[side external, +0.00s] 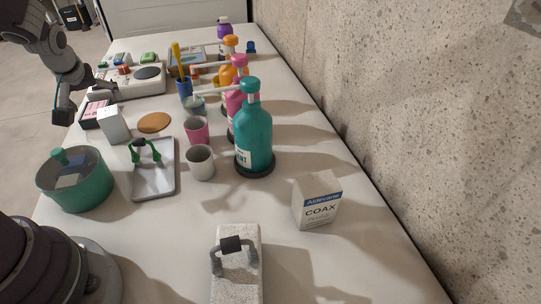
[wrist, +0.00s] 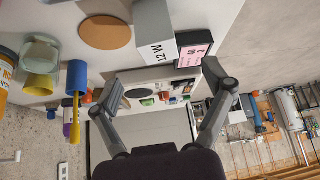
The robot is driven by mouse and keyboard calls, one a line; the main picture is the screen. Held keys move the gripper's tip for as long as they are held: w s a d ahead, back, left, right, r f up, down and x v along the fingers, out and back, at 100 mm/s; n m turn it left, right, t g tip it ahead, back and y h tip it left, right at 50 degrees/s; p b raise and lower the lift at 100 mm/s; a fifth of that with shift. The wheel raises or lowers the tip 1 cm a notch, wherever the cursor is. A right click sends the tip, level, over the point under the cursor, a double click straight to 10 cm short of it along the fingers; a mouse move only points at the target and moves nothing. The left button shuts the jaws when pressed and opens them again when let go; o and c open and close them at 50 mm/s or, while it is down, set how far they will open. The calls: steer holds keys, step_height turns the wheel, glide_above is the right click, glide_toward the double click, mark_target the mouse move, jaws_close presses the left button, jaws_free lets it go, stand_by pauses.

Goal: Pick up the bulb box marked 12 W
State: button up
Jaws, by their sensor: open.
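The bulb box marked 12 W (wrist: 159,49) is a white and grey carton at the top middle of the wrist view, its printed face towards the camera. In the side external view a white box (side external: 113,125) stands upright at the table's left edge and appears to be the same one; its print is not readable there. My gripper (wrist: 167,86) is open and empty, its fingers spread wide. In the side external view my gripper (side external: 80,97) is at the left table edge, just beyond the white box and apart from it.
A pink and black box (wrist: 194,53) stands right beside the 12 W box; it also shows in the side external view (side external: 92,113). A brown disc (side external: 154,122), a grey tray (side external: 153,170) and a green pot (side external: 76,182) are near. Pump bottles (side external: 254,130) stand along the wall side.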

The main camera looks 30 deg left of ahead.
mark_target(107, 113)
steer(key=x, duration=0.8)
steer(key=shift+w+r, duration=0.1)
steer(key=shift+w, duration=0.05)
steer(key=c, duration=1.3)
